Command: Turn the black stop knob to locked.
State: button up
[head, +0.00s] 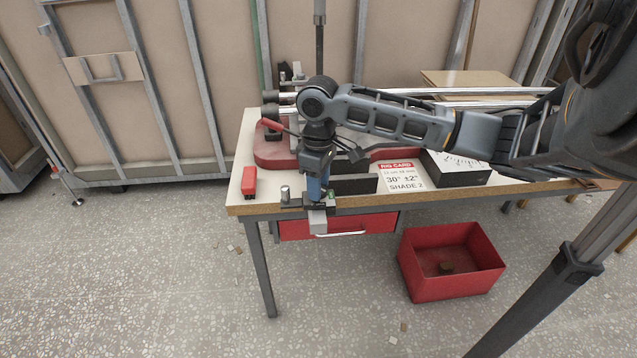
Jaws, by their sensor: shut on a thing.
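My gripper (317,192) points down at the front edge of the workbench, over a small dark fixture (292,203) with a silver post (285,193). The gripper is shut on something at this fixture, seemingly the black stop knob. The knob itself is hidden by the fingers, so its turned position cannot be read. A blue part shows along the lower gripper. A pale grey block (318,222) hangs at the bench edge just below the fingertips.
The bench (238,190) carries a red-based machine (272,152) with steel rails, a red block (249,181), a white rig card (403,177) and a black box with a scale (456,168). A red bin (432,285) stands on the floor. The floor at front left is mostly clear.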

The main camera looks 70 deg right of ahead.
jog(key=m, duration=0.4)
jog(key=shift+m, duration=2.6)
jog(key=o, duration=1.1)
jog(key=shift+c, duration=0.2)
notch_tip(320, 180, up, 8)
jog(key=shift+f, duration=0.1)
